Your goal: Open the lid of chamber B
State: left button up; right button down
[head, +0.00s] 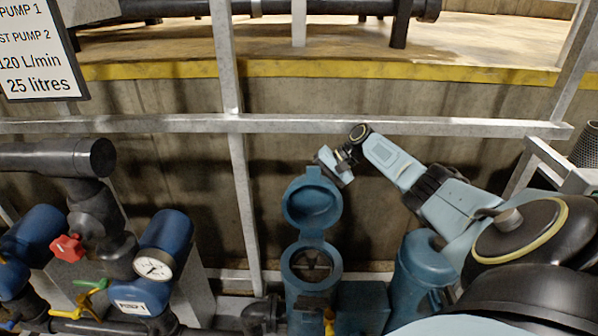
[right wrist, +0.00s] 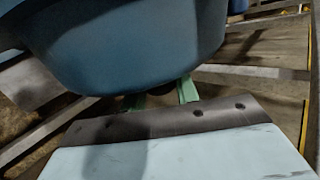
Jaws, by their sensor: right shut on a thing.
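A blue chamber (head: 312,285) stands low in the middle of the head view, with a dark round opening at its top. Its blue round lid (head: 312,205) stands raised on the far side of the opening, its hollow inner face showing. No letter can be read on the chamber. My right gripper (head: 325,163) is at the top edge of the lid and shut on it. In the right wrist view the lid (right wrist: 130,45) fills the upper part, with the green fingertips (right wrist: 163,97) partly hidden beneath it. My left gripper is not in view.
A second blue vessel (head: 418,270) stands right of the chamber, under my right arm. Grey metal rails (head: 180,124) cross behind. At left are blue pumps, a gauge (head: 153,265), a red valve handle (head: 67,248), dark pipes and a sign (head: 40,60).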

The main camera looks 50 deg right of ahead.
jog(key=shift+f, duration=0.1)
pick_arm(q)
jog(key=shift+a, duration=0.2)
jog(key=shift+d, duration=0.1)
pick_arm(e)
jog(key=c, duration=1.1)
grip_release()
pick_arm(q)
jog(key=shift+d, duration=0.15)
